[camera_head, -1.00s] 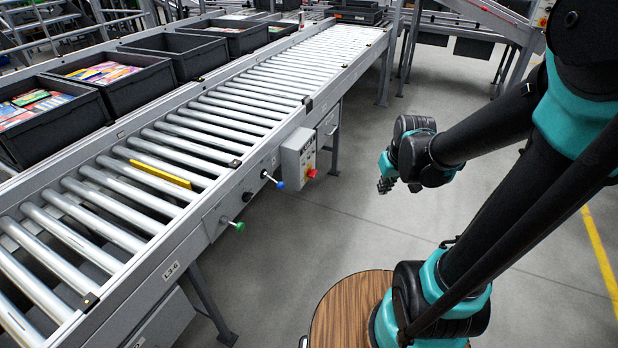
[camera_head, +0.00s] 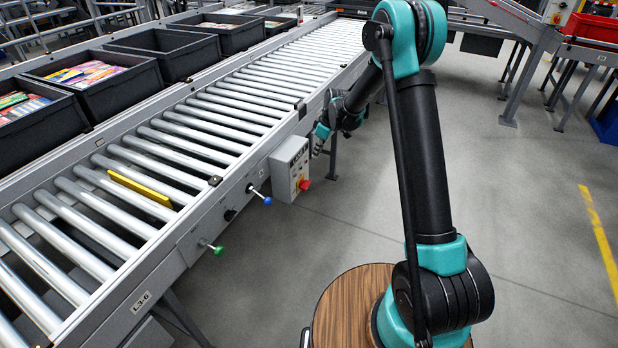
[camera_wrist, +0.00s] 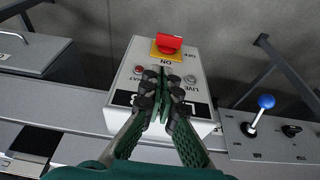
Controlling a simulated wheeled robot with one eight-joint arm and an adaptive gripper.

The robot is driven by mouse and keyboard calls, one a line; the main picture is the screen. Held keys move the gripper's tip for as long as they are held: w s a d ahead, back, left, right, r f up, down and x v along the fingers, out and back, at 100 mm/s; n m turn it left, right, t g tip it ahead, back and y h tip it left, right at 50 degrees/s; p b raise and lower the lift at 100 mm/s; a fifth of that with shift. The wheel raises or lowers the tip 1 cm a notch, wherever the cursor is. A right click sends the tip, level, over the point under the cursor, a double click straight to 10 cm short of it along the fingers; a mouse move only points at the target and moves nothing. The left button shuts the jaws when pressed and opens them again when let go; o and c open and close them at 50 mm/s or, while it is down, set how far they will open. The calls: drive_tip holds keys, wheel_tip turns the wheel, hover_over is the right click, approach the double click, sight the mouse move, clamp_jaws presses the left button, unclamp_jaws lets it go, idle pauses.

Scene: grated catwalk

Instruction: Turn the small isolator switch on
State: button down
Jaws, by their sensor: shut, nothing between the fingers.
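The isolator switch is a red rotary knob (camera_wrist: 169,43) on a yellow plate, mounted on a light grey control box (camera_wrist: 136,77). "ON" and "OFF" labels appear upside down beside the knob in the wrist view. In the head view the red knob (camera_head: 304,185) sits low on the box (camera_head: 288,160) at the conveyor's side. My gripper (camera_wrist: 165,80) is shut and empty, its tips in front of the box face below the knob in the wrist view. In the head view my gripper (camera_head: 319,142) is by the box's upper right. I cannot tell whether it touches the box.
A blue-knobbed lever (camera_wrist: 266,102) and a small black rotary knob (camera_wrist: 291,131) are right of the box in the wrist view. A green knob (camera_head: 216,249) sticks out farther along the roller conveyor (camera_head: 150,292). A grey cabinet (camera_wrist: 32,52) is at left.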

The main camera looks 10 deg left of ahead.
drive_tip(key=a+f, duration=0.1)
approach(307, 181)
drive_tip(key=x, duration=0.5)
drive_tip(key=shift+s+a+f, duration=0.1)
drive_tip(key=shift+a+f, duration=0.05)
drive_tip(key=shift+a, duration=0.05)
drive_tip(key=shift+f, duration=0.6)
